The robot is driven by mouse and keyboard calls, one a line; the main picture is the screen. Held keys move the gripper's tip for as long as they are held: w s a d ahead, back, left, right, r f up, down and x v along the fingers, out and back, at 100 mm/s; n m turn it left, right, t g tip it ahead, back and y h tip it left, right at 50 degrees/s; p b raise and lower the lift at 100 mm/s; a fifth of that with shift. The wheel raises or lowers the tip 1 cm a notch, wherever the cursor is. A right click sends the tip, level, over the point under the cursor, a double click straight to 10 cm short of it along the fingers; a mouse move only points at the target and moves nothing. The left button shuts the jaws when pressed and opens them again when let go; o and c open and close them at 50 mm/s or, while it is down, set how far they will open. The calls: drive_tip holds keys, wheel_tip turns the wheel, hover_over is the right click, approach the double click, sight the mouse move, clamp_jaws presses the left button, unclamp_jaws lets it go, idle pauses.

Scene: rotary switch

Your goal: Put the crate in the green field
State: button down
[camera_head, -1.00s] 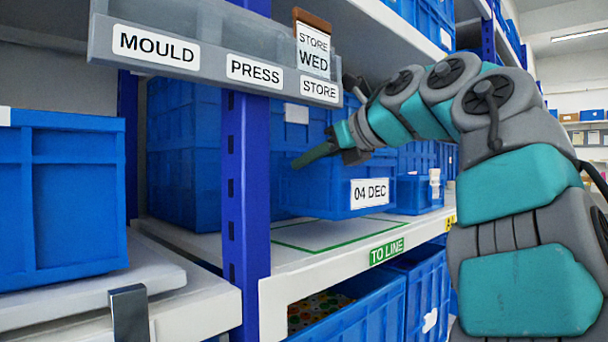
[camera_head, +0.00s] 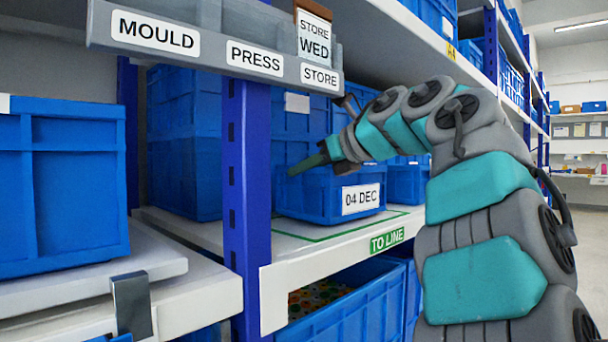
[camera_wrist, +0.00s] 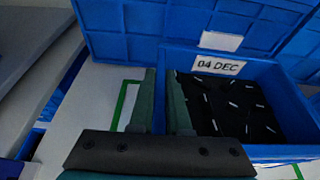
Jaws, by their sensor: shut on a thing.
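The blue crate (camera_head: 318,197) with the "04 DEC" label sits over the green-outlined field (camera_head: 325,238) on the white shelf. A strip of the field shows in front of it and to its right. I cannot tell whether its base touches the shelf. My gripper (camera_head: 303,165) is shut on the crate's wall near its top. In the wrist view my fingers (camera_wrist: 165,82) straddle the wall of the crate (camera_wrist: 292,108), which holds dark contents with small white pieces. Part of the green outline (camera_wrist: 121,104) shows left of the fingers there.
A blue shelf post (camera_head: 246,180) stands close left of the crate. Larger blue crates (camera_head: 184,140) stand behind, and a small blue box (camera_head: 408,182) stands to the right. A grey label rail (camera_head: 215,52) hangs above. An open blue bin (camera_head: 350,310) is below.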

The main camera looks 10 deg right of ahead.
drive_tip(key=shift+f, duration=0.2)
drive_tip(key=c, duration=0.9)
unclamp_jaws()
drive_tip(key=shift+d+r, duration=0.1)
drive_tip(key=shift+r, duration=0.05)
drive_tip(key=v, duration=1.1)
drive_tip(key=shift+s+d+r+b, duration=0.1)
drive_tip(key=shift+s+d+b, duration=0.15)
drive_tip(key=shift+s+b, duration=0.15)
